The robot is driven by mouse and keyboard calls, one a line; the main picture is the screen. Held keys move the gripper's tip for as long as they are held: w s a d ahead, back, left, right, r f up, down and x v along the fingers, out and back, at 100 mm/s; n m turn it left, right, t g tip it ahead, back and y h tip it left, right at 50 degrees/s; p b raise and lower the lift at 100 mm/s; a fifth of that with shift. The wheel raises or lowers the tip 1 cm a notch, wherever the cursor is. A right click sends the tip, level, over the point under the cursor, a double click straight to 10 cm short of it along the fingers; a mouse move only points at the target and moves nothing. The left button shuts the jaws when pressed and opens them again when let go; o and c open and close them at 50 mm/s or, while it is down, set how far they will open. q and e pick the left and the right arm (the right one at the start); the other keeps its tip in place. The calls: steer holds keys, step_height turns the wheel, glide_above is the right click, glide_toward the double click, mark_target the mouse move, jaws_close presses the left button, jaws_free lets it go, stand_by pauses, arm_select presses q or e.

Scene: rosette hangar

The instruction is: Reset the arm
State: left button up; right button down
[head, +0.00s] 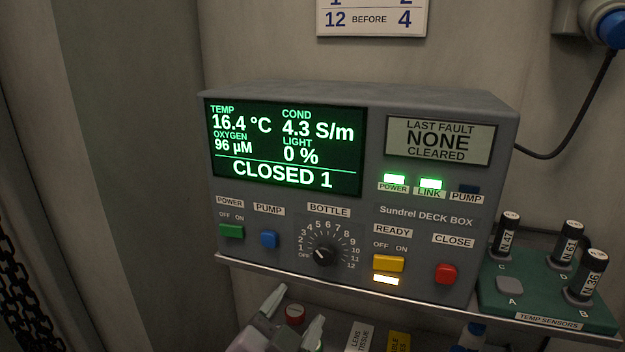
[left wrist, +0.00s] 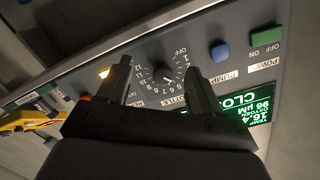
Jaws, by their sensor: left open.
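My left gripper (head: 299,304) is at the bottom of the head view, below the shelf edge and in front of the deck box (head: 420,225). Its two fingers are apart with nothing between them. In the left wrist view the open fingers (left wrist: 158,66) show in front of the box, one to each side of the bottle dial (left wrist: 165,75). I cannot tell whether they touch the panel. The box screen reads CLOSED 1, and the fault panel (head: 440,141) reads NONE CLEARED. My right gripper is not in view.
The box stands on a metal shelf (head: 360,300). A green rack (head: 550,309) with several labelled temperature sensors is at its right. A chain hangs at far left.

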arm_select(q)
steer(key=s+a+f+n+g+y+p, duration=0.1)
steer(key=s+a+f+n, duration=0.3)
steer(key=s+a+f, duration=0.4)
steer(key=s+a+f+n+g+y+p, duration=0.2)
steer(key=s+a+f+n+g, duration=0.2)
steer(key=s+a+f, duration=0.5)
step_height(320, 180, down, 7)
steer(key=shift+a+g+p, duration=0.25)
steer(key=shift+g+p, duration=0.05)
steer(key=shift+p, duration=0.05)
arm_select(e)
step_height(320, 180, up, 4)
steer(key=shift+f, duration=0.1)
arm_select(q)
steer(key=shift+w, duration=0.1)
stand_by(0.4)
